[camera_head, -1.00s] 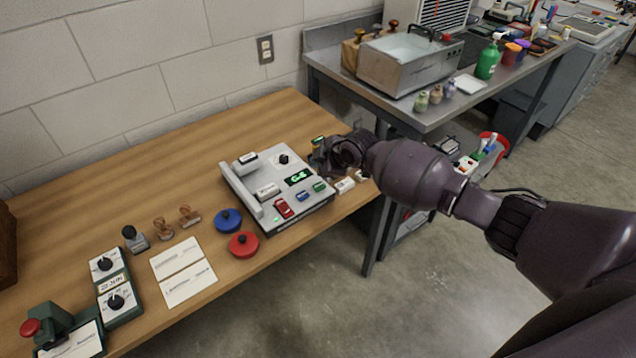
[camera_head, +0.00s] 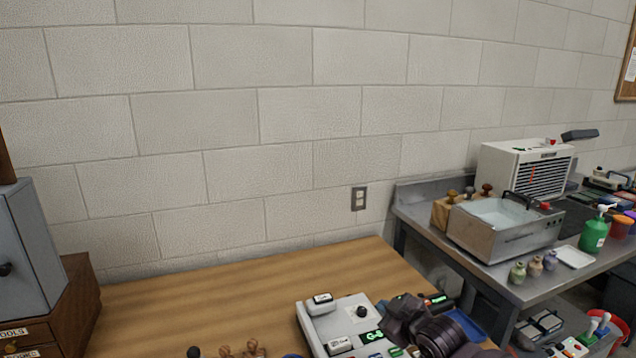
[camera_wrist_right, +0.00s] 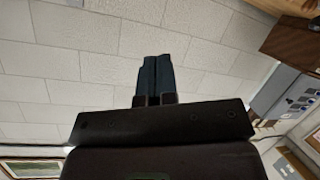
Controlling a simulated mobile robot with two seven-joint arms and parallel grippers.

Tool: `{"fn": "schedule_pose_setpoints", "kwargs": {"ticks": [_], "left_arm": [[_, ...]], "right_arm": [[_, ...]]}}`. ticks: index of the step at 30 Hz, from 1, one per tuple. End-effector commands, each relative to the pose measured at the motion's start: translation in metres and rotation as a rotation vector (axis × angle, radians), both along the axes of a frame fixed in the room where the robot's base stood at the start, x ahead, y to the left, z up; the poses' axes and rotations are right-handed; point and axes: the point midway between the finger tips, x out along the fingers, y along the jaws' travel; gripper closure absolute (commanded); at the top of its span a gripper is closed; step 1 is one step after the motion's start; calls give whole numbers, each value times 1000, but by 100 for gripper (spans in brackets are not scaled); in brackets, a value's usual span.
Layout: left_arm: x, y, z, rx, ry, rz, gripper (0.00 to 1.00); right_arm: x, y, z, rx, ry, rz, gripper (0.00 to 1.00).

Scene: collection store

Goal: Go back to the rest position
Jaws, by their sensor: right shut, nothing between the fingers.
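My right gripper (camera_head: 402,312) is in the lower right of the head view, in front of the grey device with a green display (camera_head: 318,325) on the wooden table (camera_head: 240,290). The arm hides part of that device. In the right wrist view the two dark fingers (camera_wrist_right: 154,80) are together with nothing between them, and the block wall fills most of the background. My left gripper is not in the head view.
A metal side table at the right carries a steel water bath (camera_head: 490,240), small jars (camera_head: 534,268) and a green pump bottle (camera_head: 593,235). A wooden drawer unit (camera_head: 70,310) stands at the left. The table's back middle is clear.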

Motion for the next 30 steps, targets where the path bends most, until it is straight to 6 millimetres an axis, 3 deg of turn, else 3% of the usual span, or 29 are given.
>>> {"fn": "schedule_pose_setpoints", "kwargs": {"ticks": [5, 14, 24, 30], "left_arm": [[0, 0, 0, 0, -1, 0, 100], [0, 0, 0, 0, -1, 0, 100], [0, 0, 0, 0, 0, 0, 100], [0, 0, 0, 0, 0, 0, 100]], "right_arm": [[-42, -5, -14, 132, -15, -76, 100], [-126, -44, -49, 276, -7, -260, 100], [-238, -101, -107, 291, 90, -489, 100], [-307, -121, -150, 289, 209, -598, 100]]}}
